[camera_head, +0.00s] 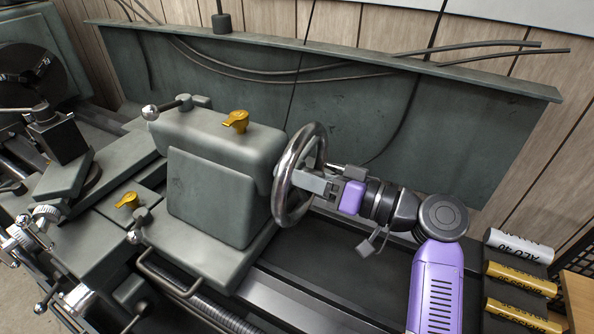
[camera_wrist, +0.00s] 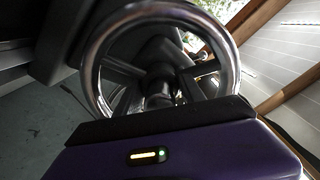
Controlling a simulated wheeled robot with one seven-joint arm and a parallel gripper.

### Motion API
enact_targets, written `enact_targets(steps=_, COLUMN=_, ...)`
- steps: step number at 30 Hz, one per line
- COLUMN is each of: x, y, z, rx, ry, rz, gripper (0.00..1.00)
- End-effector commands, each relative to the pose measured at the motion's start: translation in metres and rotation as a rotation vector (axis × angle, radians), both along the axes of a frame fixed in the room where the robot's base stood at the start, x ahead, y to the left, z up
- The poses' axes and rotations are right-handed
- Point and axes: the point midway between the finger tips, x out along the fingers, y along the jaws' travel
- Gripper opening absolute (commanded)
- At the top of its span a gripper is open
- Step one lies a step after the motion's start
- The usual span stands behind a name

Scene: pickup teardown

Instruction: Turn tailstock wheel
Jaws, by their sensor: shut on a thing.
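The tailstock wheel (camera_head: 281,190) is a shiny metal ring on the right side of the grey-green tailstock (camera_head: 215,150). The purple gripper body covers the lower part of the wheel there. The fingertips are hidden in the wrist view.
Several cylinders, one marked ALO-40 (camera_head: 518,250), lie in a dark rack at the lower right. A grey-green back panel (camera_head: 440,130) with hanging cables stands behind the lathe. Yellow levers (camera_head: 236,121) and ball-ended handles stick out on and left of the tailstock.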

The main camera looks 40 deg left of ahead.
Motion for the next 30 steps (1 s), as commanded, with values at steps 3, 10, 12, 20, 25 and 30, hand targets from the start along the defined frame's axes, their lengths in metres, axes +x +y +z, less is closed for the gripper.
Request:
enact_targets(steps=3, x=0.001, y=-0.001, z=0.0017, rx=-0.027, ry=0.108, rz=-0.003, gripper=0.0)
enact_targets(steps=10, x=0.001, y=-0.0011, z=0.0018, rx=-0.079, ry=0.321, rz=-0.003, gripper=0.0)
enact_targets(steps=12, x=0.001, y=-0.0011, z=0.0021, rx=-0.094, ry=0.386, rz=-0.003, gripper=0.0)
enact_targets(steps=20, x=0.0011, y=-0.0012, z=0.0027, rx=-0.15, ry=0.622, rz=-0.003, gripper=0.0)
enact_targets(steps=25, x=0.0011, y=-0.0012, z=0.0027, rx=-0.182, ry=0.758, rz=-0.004, gripper=0.0)
enact_targets(steps=30, x=0.0011, y=-0.0013, z=0.0022, rx=-0.208, ry=0.865, rz=-0.004, gripper=0.0)
